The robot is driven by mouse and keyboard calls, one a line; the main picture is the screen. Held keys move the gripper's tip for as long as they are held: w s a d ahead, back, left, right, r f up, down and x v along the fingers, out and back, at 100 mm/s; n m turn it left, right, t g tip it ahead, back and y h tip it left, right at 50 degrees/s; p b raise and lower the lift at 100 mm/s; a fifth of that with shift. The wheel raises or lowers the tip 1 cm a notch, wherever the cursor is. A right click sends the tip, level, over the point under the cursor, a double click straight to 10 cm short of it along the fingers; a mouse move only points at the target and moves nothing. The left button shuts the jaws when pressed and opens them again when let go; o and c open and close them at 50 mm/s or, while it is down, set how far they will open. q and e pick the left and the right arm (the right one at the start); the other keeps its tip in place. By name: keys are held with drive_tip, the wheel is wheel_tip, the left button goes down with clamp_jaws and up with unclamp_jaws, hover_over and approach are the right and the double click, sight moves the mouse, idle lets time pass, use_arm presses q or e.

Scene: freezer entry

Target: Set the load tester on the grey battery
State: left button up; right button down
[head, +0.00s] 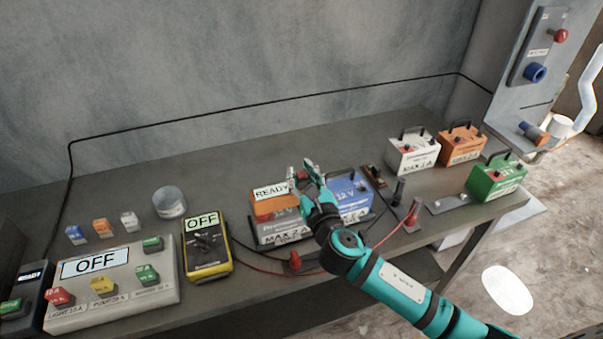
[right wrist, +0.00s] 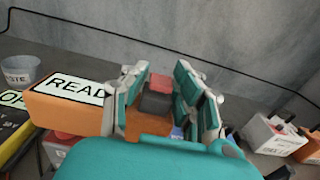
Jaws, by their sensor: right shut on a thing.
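The load tester is an orange box with a READY display (head: 273,204), seen left of my right gripper (head: 309,179) in the head view. My right gripper is shut on it; in the right wrist view the fingers (right wrist: 165,98) close around a dark, red-topped part of the orange tester (right wrist: 65,108). The grey battery (head: 284,231), marked MAX 2 A, is directly below the tester in the head view. I cannot tell whether the two touch. The gripper hides part of the tester and battery tops. My left gripper is not in view.
A blue 12 V battery (head: 350,190) stands close right of the grey one. White (head: 413,155), orange (head: 462,143) and green (head: 496,182) batteries stand further right. A yellow meter reading OFF (head: 207,258) and a switch panel (head: 112,285) lie left. Cables run along the front.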

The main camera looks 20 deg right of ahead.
drive_tip(key=shift+f, duration=0.2)
drive_tip(key=c, duration=1)
unclamp_jaws()
drive_tip(key=shift+f, duration=0.2)
drive_tip(key=s, duration=1.2)
drive_tip(key=shift+d+r, duration=0.15)
drive_tip(key=shift+d, duration=0.05)
